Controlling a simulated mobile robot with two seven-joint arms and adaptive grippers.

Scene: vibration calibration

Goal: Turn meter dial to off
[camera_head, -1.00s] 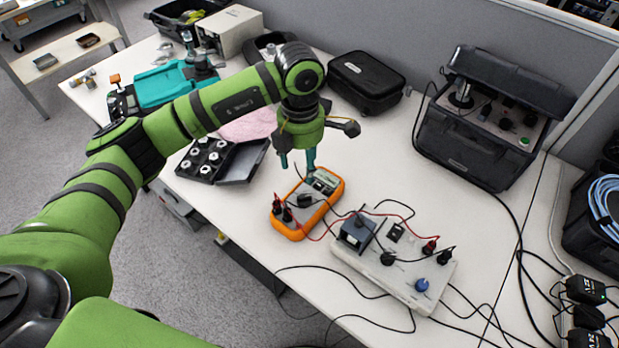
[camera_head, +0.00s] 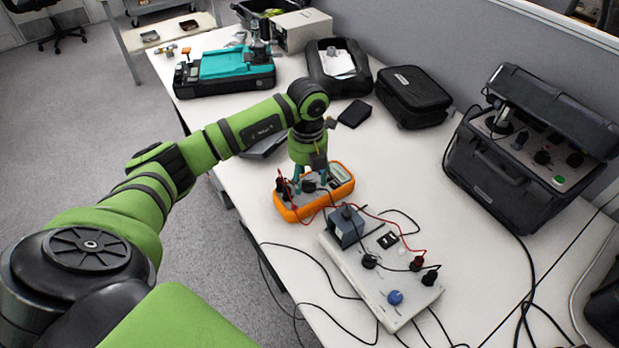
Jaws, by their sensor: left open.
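The orange multimeter (camera_head: 331,199) lies face up on the white table, with a grey face and a screen toward its right end. Its dark round dial (camera_head: 309,186) sits near the middle of the face. My left gripper (camera_head: 310,182) points down over the meter and is open. Its teal fingertips are low, one to each side of the dial; I cannot tell whether they touch it. Red and black leads are plugged in at the meter's left end. The dial's pointer and markings are too small to read. My right gripper is not in view.
A pale board (camera_head: 378,275) with knobs and plugged-in leads lies just in front of the meter, with loose cables around it. A black equipment case (camera_head: 491,185) stands at the right, and a closed black pouch (camera_head: 413,97) behind. Bare table lies right of the meter.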

